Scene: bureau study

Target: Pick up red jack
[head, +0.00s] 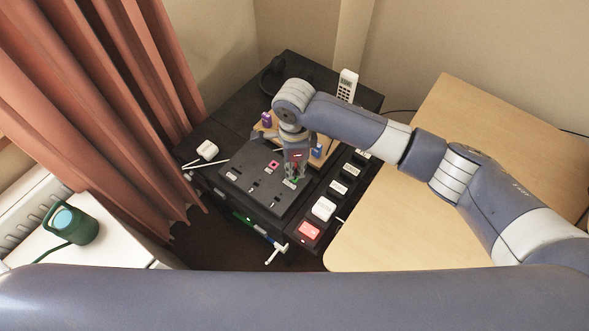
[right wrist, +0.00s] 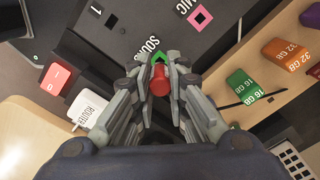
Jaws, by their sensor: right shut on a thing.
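The red jack (right wrist: 160,82) is between the fingertips of my right gripper (right wrist: 161,75) in the right wrist view. The gripper is shut on it. The jack's far end is by a green-framed socket (right wrist: 160,58) near the SOUND label; I cannot tell whether it touches or sits in the socket. In the head view my right gripper (head: 295,176) points down over the black panel (head: 245,183), and the fingers largely hide the jack. My left gripper is not in view.
A pink-framed MIC socket (right wrist: 201,17) is close by. A wooden holder (right wrist: 257,45) carries coloured memory sticks, including a green one (right wrist: 242,85). A red switch (head: 309,231) and a white ROUTER block (head: 323,208) are at the front right. The wooden desk (head: 400,215) is clear.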

